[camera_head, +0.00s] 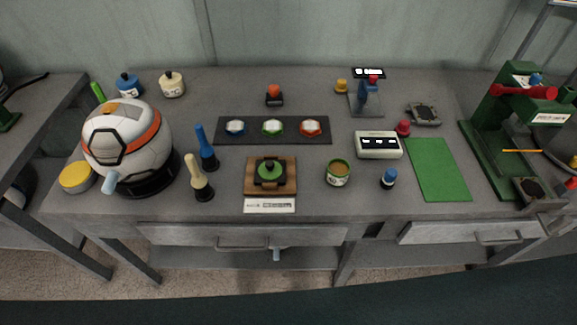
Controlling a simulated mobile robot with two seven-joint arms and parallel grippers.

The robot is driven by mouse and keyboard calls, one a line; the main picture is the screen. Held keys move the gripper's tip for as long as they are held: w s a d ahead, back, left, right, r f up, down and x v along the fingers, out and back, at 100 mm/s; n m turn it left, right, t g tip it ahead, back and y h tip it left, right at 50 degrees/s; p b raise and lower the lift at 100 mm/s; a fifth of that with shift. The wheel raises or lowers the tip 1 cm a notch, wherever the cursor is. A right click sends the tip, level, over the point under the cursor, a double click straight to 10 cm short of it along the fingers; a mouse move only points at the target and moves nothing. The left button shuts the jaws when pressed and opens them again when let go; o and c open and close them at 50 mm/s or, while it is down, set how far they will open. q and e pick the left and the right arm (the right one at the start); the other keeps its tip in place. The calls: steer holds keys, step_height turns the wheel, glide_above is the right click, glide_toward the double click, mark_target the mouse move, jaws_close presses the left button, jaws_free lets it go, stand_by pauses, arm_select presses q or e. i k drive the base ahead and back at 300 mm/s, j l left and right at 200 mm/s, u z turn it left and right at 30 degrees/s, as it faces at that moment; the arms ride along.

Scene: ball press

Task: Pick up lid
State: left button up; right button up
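Neither of my grippers is in the head view. No thing is marked as the lid, and I cannot tell which one is meant. A green round piece with a dark knob (270,170) sits in a black square frame on a wooden board (290,188), at the front middle of the bench. A green can (338,175) with an orange-brown top surface stands to its right. A blue jar (129,87) and a cream jar (172,86), each with a dark knob on top, stand at the back left. A yellow-topped round tin (76,178) stands at the left front.
A large white ball machine (128,142) stands on the left of the grey bench, beside blue (206,148) and cream (199,180) handled tools. A dark strip (252,137) holds three coloured pieces. A green press (508,120) is at right, beside a bare green mat (438,170).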

mark_target(269, 169)
steer(key=l, duration=1.7)
